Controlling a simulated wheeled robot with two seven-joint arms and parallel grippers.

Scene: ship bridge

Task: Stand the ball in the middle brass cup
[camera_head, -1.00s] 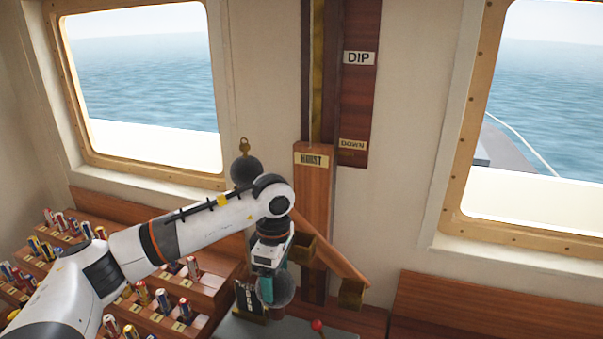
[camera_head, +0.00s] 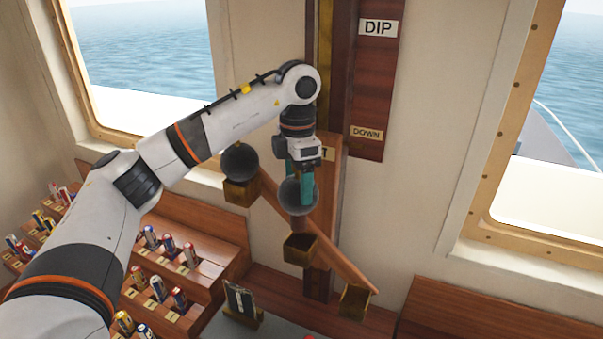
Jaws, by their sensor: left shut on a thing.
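My left gripper (camera_head: 300,188) points down with teal fingers and is shut on a dark grey ball (camera_head: 297,196). It holds this ball in the air above the middle brass cup (camera_head: 299,249), with a small gap between them in the picture. The middle cup is fixed on a slanted wooden bar (camera_head: 273,205) and looks empty. Another dark ball (camera_head: 240,161) sits in the upper left brass cup (camera_head: 240,192). The lower right brass cup (camera_head: 353,301) shows no ball. My right gripper is not in view.
A wooden post (camera_head: 326,180) stands behind the bar, its label partly hidden by my gripper. A board with DIP (camera_head: 378,28) and DOWN plates is right of it. Stepped wooden racks (camera_head: 190,222) of rolled flags lie lower left. A dark booklet (camera_head: 240,300) stands below.

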